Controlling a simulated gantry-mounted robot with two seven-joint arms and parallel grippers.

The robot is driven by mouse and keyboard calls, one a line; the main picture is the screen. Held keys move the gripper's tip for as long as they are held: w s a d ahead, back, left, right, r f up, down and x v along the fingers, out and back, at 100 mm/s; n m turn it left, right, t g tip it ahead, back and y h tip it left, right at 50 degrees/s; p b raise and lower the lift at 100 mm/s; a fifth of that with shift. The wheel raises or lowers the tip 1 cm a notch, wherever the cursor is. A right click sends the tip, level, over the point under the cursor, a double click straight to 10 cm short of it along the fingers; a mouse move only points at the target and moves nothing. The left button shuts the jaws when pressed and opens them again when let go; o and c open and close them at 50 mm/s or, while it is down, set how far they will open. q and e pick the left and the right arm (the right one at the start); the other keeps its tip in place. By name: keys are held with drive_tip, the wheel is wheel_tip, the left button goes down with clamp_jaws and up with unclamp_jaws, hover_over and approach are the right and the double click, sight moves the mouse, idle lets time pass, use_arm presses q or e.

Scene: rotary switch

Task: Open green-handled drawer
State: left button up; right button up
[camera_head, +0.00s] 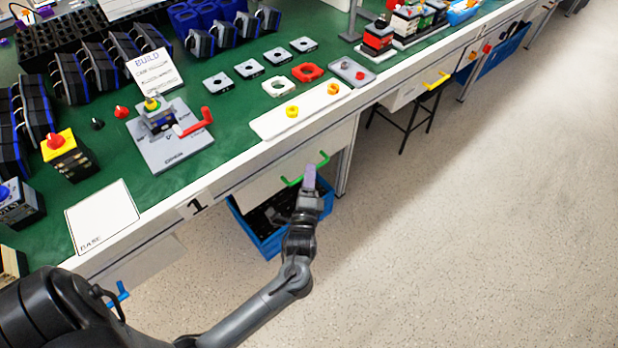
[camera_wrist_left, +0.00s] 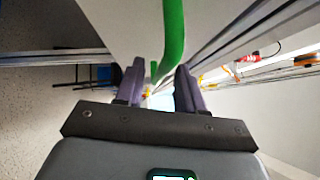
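The green handle (camera_head: 323,158) is on a white drawer front (camera_head: 262,190) under the green-topped bench; the drawer looks closed. My left gripper (camera_head: 309,175) is at the handle and hides its middle part in the head view. In the left wrist view, the green handle (camera_wrist_left: 173,35) reaches down toward the gap between the two purple fingers of my left gripper (camera_wrist_left: 158,88). The fingers are apart, with the handle's lower end between them or just beyond; I cannot tell whether they touch it. My right gripper is not in view.
A blue bin (camera_head: 262,240) with dark items stands below the drawer. A blue handle (camera_head: 119,293) is at the left and a yellow handle (camera_head: 437,80) further right along the bench. Parts and a white tray (camera_head: 270,122) lie on the bench top. The floor at right is clear.

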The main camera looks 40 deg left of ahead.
use_arm(q)
drive_tip(key=shift+w, duration=0.1)
clamp_jaws()
idle(0.4)
